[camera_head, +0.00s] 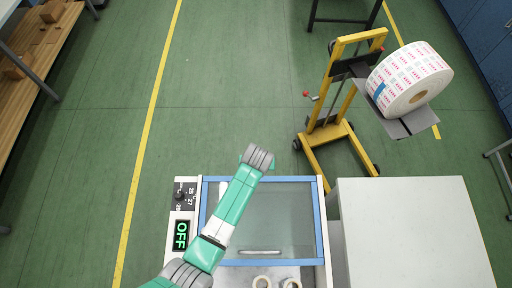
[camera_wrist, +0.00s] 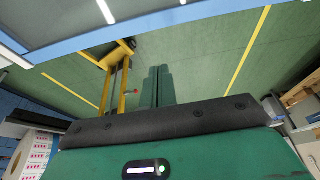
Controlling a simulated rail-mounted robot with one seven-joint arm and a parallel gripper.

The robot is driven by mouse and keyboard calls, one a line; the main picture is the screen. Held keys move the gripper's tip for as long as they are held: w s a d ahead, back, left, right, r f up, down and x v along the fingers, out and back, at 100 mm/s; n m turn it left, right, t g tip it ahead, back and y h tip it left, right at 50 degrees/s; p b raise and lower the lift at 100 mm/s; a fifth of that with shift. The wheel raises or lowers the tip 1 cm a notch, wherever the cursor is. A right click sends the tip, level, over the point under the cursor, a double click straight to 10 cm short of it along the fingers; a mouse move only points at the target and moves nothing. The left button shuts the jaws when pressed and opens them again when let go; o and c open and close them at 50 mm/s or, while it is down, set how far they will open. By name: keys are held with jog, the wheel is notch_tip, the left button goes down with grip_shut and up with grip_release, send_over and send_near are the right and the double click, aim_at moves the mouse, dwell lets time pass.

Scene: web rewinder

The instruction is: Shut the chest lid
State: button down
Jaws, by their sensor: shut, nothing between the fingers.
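The chest (camera_head: 182,222) is a white machine body at the bottom middle of the head view. Its lid (camera_head: 322,225) looks like a blue-framed clear panel, with rolls and a pale bar showing at its near side. The lid's angle is hard to judge from above. My arm crosses over the panel, and its far end lies beyond the panel's far edge; the fingers are hidden there. In the wrist view my gripper (camera_wrist: 157,86) is shut and empty, with floor behind it. A blue-edged panel (camera_wrist: 80,45), probably the lid, fills the top left of that view, apart from the fingers.
A control panel reading OFF (camera_head: 181,235) is on the chest's left. A yellow lift cart (camera_head: 318,135) holds a large printed roll (camera_head: 408,78) at the back right. A pale cabinet (camera_head: 412,230) stands right of the chest.

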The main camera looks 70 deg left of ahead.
jog(key=s+b+x, duration=0.1)
jog(key=b+x, duration=0.1)
jog(key=x, duration=0.6)
jog(key=d+p, duration=0.1)
jog(key=d, duration=0.1)
jog(key=d+r+p, duration=0.1)
jog(key=d, duration=0.1)
